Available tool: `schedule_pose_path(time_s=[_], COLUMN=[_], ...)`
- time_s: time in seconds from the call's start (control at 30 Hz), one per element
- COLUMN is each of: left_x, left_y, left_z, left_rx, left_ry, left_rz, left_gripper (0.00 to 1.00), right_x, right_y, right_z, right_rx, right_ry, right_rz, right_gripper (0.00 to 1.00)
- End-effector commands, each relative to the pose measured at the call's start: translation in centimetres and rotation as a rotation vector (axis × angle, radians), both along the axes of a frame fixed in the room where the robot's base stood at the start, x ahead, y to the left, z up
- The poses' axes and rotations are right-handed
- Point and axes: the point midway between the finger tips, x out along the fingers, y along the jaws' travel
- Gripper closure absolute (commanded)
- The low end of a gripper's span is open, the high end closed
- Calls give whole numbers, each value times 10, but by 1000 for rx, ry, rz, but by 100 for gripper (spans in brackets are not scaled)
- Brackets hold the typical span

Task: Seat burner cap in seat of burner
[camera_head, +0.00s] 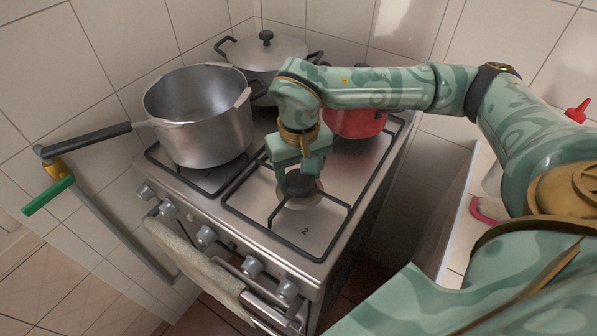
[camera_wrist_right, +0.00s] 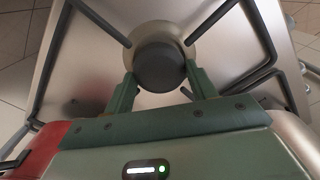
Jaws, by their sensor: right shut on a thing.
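The burner cap (camera_wrist_right: 158,66) is a dark round disc; it also shows in the head view (camera_head: 296,186). My right gripper (camera_head: 299,182) comes down over the front right burner, marked 2. Its two green fingers (camera_wrist_right: 162,88) are shut on the cap, one on each side. The burner (camera_wrist_right: 176,30) shows as a pale metal round around and behind the cap, and its rim shows below the cap in the head view (camera_head: 303,202). The cap covers its middle, so I cannot tell whether the cap touches the seat. My left gripper is not in view.
Black grate bars (camera_head: 262,228) surround the burner. A large open pot (camera_head: 205,125) stands at left, its long handle (camera_head: 90,138) reaching left. A lidded pot (camera_head: 265,52) stands behind, and a red pot (camera_head: 357,122) stands behind my right gripper. Knobs (camera_head: 206,235) line the stove front.

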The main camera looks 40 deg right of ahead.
Motion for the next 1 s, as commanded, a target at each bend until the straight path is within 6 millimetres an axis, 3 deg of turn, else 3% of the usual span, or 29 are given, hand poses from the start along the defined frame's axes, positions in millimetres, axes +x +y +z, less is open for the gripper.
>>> schedule_pose_path(time_s=[0.27, 0.3, 0.37, 0.73, 1.0], left_x=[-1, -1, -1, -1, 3], left_y=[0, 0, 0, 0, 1], left_z=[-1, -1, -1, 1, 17], left_rx=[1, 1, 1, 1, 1], left_ry=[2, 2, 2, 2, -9], left_rz=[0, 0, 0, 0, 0], left_gripper=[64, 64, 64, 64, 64], right_x=[0, 0, 0, 0, 1], right_y=[0, 0, 0, 0, 0], right_z=[-6, -6, -6, 1, 62], right_rx=[0, 0, 0, 0, 0], right_ry=[0, 0, 0, -1, -7], right_rz=[1, 1, 1, 0, 0], right_gripper=[71, 38, 22, 22, 22])
